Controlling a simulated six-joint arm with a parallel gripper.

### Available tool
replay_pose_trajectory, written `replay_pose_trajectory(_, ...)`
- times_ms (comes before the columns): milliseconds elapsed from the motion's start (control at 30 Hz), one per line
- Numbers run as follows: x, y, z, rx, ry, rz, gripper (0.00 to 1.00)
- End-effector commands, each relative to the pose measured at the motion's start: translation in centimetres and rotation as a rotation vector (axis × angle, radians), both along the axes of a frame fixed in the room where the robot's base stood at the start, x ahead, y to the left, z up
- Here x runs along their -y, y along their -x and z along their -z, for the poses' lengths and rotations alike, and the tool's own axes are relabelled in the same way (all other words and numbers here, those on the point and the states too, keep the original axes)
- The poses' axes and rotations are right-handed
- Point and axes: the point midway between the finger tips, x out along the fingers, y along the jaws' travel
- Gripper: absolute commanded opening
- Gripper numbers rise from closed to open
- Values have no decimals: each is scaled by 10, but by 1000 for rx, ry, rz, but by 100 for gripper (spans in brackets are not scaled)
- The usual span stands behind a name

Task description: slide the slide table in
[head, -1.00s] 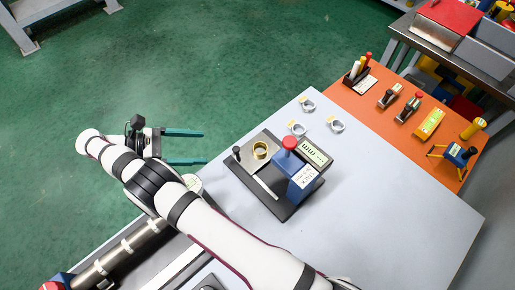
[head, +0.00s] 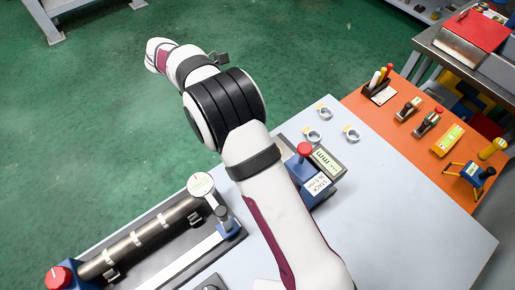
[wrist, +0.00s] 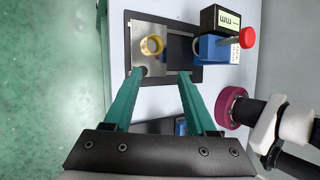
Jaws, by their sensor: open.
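The slide table (wrist: 148,60) is a grey metal plate with a gold ring (wrist: 151,45) on it, seen in the wrist view on a black base (wrist: 189,24). A dark gap separates it from the blue block (wrist: 213,49), which has a red knob (wrist: 248,37) and also shows in the head view (head: 324,190). The left fingertip is beside the post; contact cannot be told.
A dark box with a display (head: 327,161) adjoins the blue block. Several metal rings (head: 324,112) lie behind it. A long cylinder fixture (head: 140,243) with a dial lies at the left. An orange mat (head: 421,148) holds tools. The table's right part is clear.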

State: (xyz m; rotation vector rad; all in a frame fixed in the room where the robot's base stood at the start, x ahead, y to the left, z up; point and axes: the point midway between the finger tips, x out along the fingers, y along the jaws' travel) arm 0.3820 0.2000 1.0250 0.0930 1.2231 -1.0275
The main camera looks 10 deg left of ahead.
Motion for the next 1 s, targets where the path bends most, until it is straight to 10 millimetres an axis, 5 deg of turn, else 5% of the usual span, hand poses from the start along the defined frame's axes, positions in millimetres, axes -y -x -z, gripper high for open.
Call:
replay_pose_trajectory(133,26,5,-40,-102,-439,-151,57)
replay_pose_trajectory(333,27,6,-55,-49,-640,-236,57)
replay_pose_trajectory(800,26,7,70,-53,-639,-233,57)
replay_pose_trajectory(1000,26,7,95,-50,-639,-234,57)
